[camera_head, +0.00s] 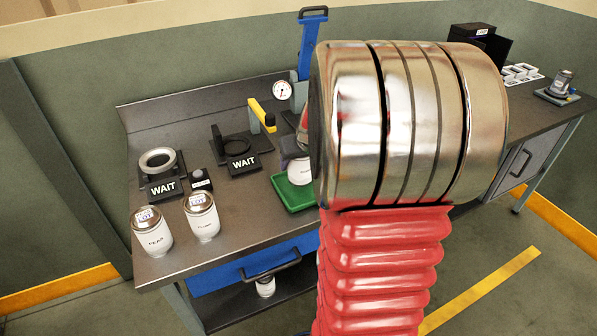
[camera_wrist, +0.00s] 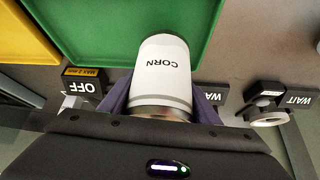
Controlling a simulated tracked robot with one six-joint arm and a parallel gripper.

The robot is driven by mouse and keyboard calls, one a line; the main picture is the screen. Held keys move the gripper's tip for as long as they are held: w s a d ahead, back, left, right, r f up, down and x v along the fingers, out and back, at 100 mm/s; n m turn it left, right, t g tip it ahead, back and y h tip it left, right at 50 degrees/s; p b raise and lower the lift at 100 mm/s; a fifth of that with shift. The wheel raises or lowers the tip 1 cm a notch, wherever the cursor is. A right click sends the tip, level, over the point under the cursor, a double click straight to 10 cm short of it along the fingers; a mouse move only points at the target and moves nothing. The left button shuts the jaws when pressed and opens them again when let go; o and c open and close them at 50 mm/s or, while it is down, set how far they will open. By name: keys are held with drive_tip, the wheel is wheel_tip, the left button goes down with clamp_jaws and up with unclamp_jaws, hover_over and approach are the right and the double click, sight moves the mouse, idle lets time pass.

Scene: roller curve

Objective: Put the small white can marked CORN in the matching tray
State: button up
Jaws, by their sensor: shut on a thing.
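The small white can marked CORN (camera_wrist: 162,68) is between the purple fingers of my gripper (camera_wrist: 162,108), which is shut on it. In the wrist view its far end overlaps the near edge of a green tray (camera_wrist: 95,30). In the head view the can (camera_head: 300,172) shows at the back of the small green tray (camera_head: 290,196), partly hidden by my arm. I cannot tell whether it touches the tray floor. A yellow tray (camera_wrist: 22,40) lies beside the green one in the wrist view.
Two white cans with metal lids (camera_head: 152,232) (camera_head: 202,217) stand at the bench's front left. Behind them are two WAIT signs (camera_head: 165,188) (camera_head: 243,162) with round holders. Another can (camera_head: 265,286) sits below the bench. My arm hides the bench's right part.

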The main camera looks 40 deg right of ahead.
sight(305, 159)
drive_tip(key=shift+f, duration=1.8)
drive_tip(key=o, duration=1.5)
drive_tip(key=shift+f, duration=0.15)
drive_tip(key=v, duration=1.2)
